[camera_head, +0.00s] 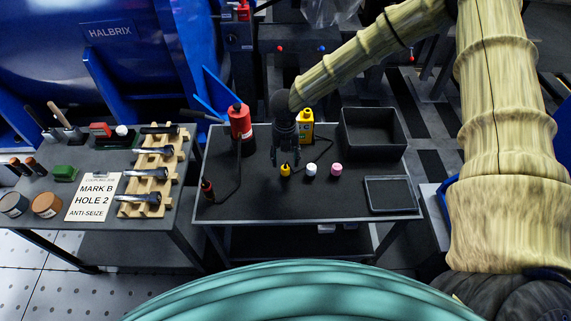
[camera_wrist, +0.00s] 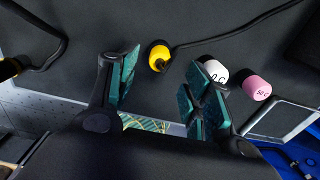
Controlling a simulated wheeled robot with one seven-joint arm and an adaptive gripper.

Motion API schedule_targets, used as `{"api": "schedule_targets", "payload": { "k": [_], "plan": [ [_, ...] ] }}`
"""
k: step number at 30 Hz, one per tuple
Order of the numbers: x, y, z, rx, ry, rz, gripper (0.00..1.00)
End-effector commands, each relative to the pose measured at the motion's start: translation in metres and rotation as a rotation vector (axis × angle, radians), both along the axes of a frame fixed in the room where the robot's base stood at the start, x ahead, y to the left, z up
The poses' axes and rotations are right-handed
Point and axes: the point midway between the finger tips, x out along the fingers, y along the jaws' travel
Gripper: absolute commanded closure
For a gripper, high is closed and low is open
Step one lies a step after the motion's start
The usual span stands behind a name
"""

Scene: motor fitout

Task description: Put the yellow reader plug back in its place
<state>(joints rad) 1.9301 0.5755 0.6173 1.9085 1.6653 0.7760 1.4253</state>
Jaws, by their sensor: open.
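The yellow reader plug (camera_head: 285,170) is on the dark table, left of a white cap-like piece. It also shows in the wrist view (camera_wrist: 158,54), with a dark cable running from it to the upper right. My gripper (camera_head: 285,158) points down close above or behind the plug. In the wrist view my gripper (camera_wrist: 163,78) is open and empty, with the plug beyond the gap between its fingers. A yellow device with a dark label (camera_head: 306,126) stands behind, and a thin cable runs near it. I cannot make out the plug's place.
The white piece marked 0 C (camera_wrist: 214,69) and the pink piece marked 50 C (camera_wrist: 257,88) stand right of the plug. A red bottle (camera_head: 240,121) with a black hose stands left. A black bin (camera_head: 402,145) and a shallow tray (camera_head: 388,209) are at the right. The front middle is clear.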

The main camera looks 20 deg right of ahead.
Motion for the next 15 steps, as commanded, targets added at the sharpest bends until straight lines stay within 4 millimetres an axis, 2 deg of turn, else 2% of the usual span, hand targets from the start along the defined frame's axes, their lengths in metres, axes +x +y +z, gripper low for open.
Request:
{"api": "schedule_targets", "payload": {
  "k": [6, 15],
  "plan": [
    [0.001, 0.0, 0.038, 0.002, -0.002, 0.0, 0.5],
    [0.0, -0.001, 0.061, 0.0, 0.001, -0.001, 0.5]
  ]
}}
